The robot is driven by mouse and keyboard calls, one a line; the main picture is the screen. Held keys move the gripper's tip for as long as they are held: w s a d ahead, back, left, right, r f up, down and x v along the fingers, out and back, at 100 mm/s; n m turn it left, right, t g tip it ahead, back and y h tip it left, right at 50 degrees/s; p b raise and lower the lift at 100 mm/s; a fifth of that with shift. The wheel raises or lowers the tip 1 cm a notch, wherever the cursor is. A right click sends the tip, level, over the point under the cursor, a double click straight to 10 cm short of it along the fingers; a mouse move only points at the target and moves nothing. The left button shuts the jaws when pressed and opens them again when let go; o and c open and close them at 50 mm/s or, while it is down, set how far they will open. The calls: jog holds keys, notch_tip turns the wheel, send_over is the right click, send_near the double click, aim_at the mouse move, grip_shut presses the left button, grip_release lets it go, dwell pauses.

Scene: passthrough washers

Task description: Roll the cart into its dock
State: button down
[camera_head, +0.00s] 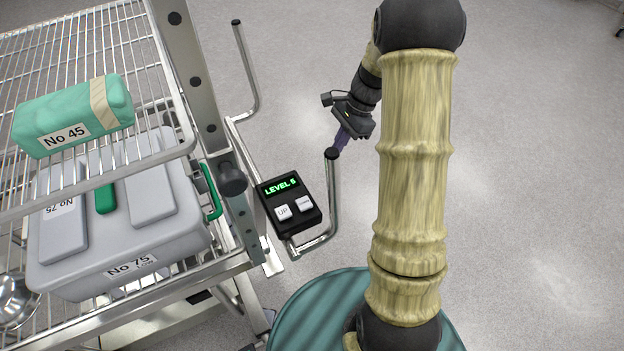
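The cart is a metal wire-shelf trolley (184,75) filling the left side of the head view. A bent metal handle (331,205) rises from its near right side, and a second bent handle (250,75) stands farther back. My gripper (341,143) reaches down at the dark end of the near handle. Its purple fingers appear at or just behind that end. I cannot tell whether they touch or enclose it. No dock can be made out in this view.
A black control box (289,202) on the cart reads LEVEL 5. A green wrapped bundle (72,115) marked No 45 and a grey case (120,215) marked No 75 rest on the shelves. A metal bowl (15,300) is partly cut off. Speckled floor (540,180) is clear to the right.

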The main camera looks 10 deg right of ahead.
jog(key=shift+f, duration=0.3)
jog(key=s+a+f, duration=0.1)
jog(key=a+f, duration=0.6)
jog(key=f, duration=0.2)
jog(key=shift+s+a, duration=0.25)
jog(key=shift+s, duration=0.1)
jog(key=shift+a+f, duration=0.1)
jog(key=shift+a, duration=0.05)
